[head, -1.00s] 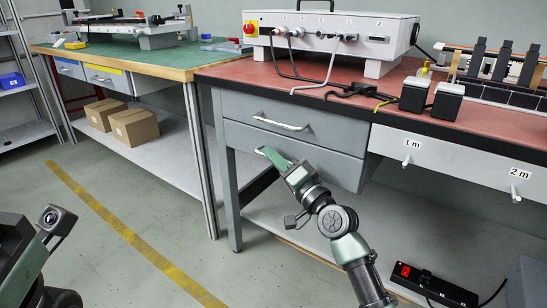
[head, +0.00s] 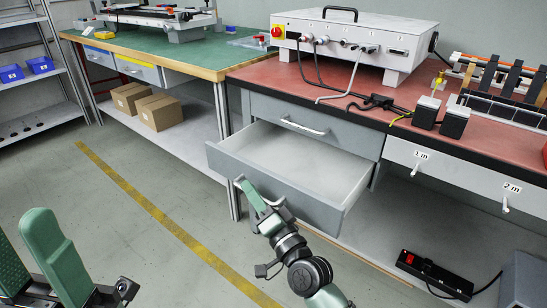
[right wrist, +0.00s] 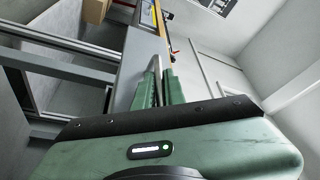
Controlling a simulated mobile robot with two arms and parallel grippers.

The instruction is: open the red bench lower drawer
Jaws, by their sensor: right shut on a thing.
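The red bench (head: 262,78) has two grey drawers on its left side. The lower drawer (head: 322,211) is pulled well out, and its pale, empty inside shows. The upper drawer (head: 345,136) is closed, with its bar handle (head: 303,127) in sight. My right gripper (head: 246,188) is at the lower drawer's front and shut on its handle, which the fingers mostly hide. In the right wrist view the green fingers (right wrist: 163,82) are close together beside the grey front panel. My left gripper (head: 38,248) is at the bottom left, its green fingers apart and empty, away from the bench.
A white control box (head: 350,42) and black cables stand on the red top. A green bench (head: 190,62) with cardboard boxes (head: 160,112) below is at the left. A power strip (head: 436,273) lies under the bench. The floor in front is clear.

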